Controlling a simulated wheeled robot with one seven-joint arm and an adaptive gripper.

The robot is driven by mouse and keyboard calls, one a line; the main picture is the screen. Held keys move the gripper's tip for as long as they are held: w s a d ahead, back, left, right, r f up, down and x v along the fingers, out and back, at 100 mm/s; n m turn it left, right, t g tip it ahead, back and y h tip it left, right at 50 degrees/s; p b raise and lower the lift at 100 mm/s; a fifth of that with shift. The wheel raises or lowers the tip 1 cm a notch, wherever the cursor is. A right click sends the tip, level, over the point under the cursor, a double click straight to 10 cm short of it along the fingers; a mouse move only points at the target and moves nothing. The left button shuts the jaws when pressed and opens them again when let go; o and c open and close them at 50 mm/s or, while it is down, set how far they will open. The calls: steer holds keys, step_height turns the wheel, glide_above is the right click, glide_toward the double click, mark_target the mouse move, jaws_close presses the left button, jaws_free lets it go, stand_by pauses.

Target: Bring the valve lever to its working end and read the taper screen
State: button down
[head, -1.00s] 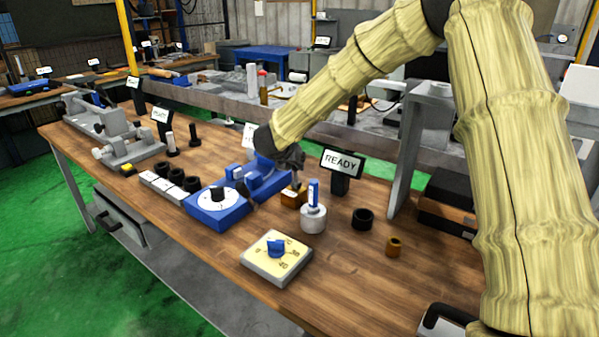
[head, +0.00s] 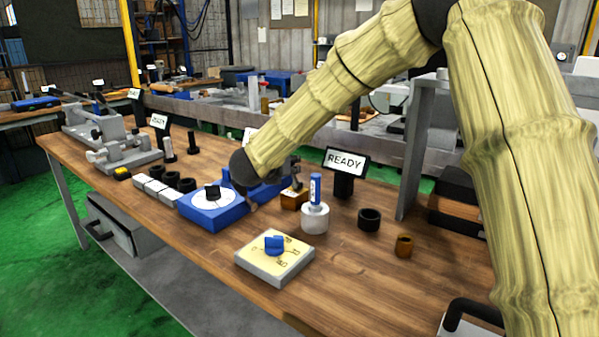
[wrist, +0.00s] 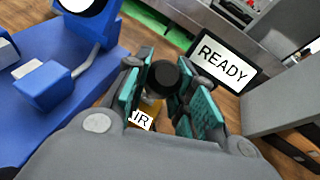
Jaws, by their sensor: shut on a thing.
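The valve (head: 293,199) is a small brass-coloured block on the bench, low beside the blue instrument. In the wrist view its brass body (wrist: 152,108) carries a white label, of which "IR" can be read. The lever's black round knob (wrist: 163,76) sits between the teal finger pads of my gripper (wrist: 172,84), which is shut on it. The lever's shaft is mostly hidden by the fingers. A screen (head: 345,162) reading "READY" stands just right of the valve, and it also shows in the wrist view (wrist: 222,64). I cannot tell whether it is the taper screen.
A blue instrument (wrist: 60,85) lies close left of my gripper. A grey cylinder (head: 314,219) with a blue pin stands in front of the valve. A dial plate (head: 262,262), black ring (head: 369,218) and brass bush (head: 404,245) stand nearby. A grey upright (head: 415,150) bounds the right.

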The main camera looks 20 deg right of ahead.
steer(key=shift+s+a+f+b, duration=0.1)
steer(key=shift+s+f+b, duration=0.1)
steer(key=shift+f+b, duration=0.15)
stand_by(0.3)
steer(key=c, duration=1.5)
jaws_free()
steer(key=o, duration=0.3)
steer(key=shift+r, duration=0.15)
steer(key=shift+r, duration=0.1)
steer(key=v, duration=1.2)
